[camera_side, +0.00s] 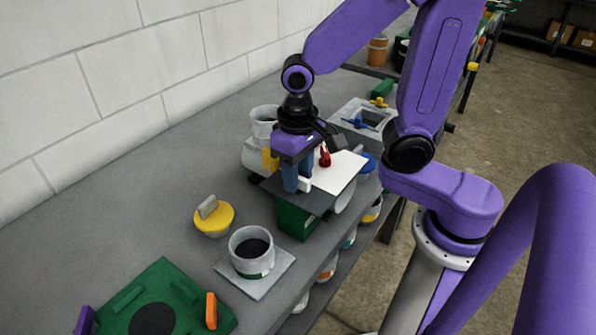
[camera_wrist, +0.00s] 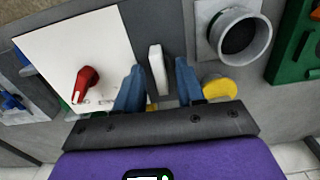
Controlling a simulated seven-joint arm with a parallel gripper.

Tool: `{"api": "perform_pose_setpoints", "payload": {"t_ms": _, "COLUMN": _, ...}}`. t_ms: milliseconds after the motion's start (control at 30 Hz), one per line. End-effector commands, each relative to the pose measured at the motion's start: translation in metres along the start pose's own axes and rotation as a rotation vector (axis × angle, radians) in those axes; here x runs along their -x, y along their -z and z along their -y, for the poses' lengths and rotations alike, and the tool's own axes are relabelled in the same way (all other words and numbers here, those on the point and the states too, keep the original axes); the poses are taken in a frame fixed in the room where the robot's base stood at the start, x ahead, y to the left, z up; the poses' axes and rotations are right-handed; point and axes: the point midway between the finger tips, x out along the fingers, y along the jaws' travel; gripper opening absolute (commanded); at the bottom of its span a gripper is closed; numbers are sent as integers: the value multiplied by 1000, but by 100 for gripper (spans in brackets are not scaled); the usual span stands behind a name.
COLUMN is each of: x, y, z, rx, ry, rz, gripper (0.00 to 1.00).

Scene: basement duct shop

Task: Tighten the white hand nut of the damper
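The white hand nut (camera_wrist: 154,68) is an upright bar on the dark grey strip (camera_wrist: 150,22) beside a white panel. My gripper (camera_wrist: 160,66) has its two blue fingers on either side of the nut, with gaps showing on both sides, so it is open. In the side view my gripper (camera_side: 297,178) points down over the dark plate, and the nut (camera_side: 305,184) shows partly behind a finger. The white panel (camera_side: 340,172) carries a red lever (camera_side: 325,157), which is also left of the fingers in the wrist view (camera_wrist: 86,80). Whether either finger touches the nut's base is unclear.
A grey collar (camera_side: 251,267) on a square plate and a yellow cap (camera_side: 215,222) stand nearby. A green plate (camera_side: 181,284) with an orange handle (camera_side: 211,310) lies at the front. A blue wing knob (camera_side: 360,123) sits behind. The bench's left side is clear, beside a block wall.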

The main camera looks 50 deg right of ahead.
Motion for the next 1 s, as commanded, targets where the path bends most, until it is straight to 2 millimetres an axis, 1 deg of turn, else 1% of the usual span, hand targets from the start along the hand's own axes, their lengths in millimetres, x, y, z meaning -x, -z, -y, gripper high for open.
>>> {"api": "perform_pose_setpoints", "payload": {"t_ms": 167, "x": 3, "y": 0, "z": 0, "rx": 1, "ry": 0, "rz": 0, "gripper": 38}}
{"api": "perform_pose_setpoints", "payload": {"t_ms": 267, "x": 12, "y": 1, "z": 1, "rx": 1, "ry": 2, "rz": -4, "gripper": 38}}
{"api": "perform_pose_setpoints", "payload": {"t_ms": 333, "x": 21, "y": 1, "z": 1, "rx": 1, "ry": 3, "rz": -5, "gripper": 38}}
{"api": "perform_pose_setpoints", "payload": {"t_ms": 567, "x": 64, "y": 1, "z": 0, "rx": 0, "ry": 4, "rz": -7, "gripper": 38}}
{"api": "perform_pose_setpoints", "payload": {"t_ms": 900, "x": 133, "y": 1, "z": 1, "rx": 1, "ry": 3, "rz": -5, "gripper": 38}}
{"api": "perform_pose_setpoints", "payload": {"t_ms": 1000, "x": 150, "y": 0, "z": 0, "rx": 1, "ry": 2, "rz": -3, "gripper": 38}}
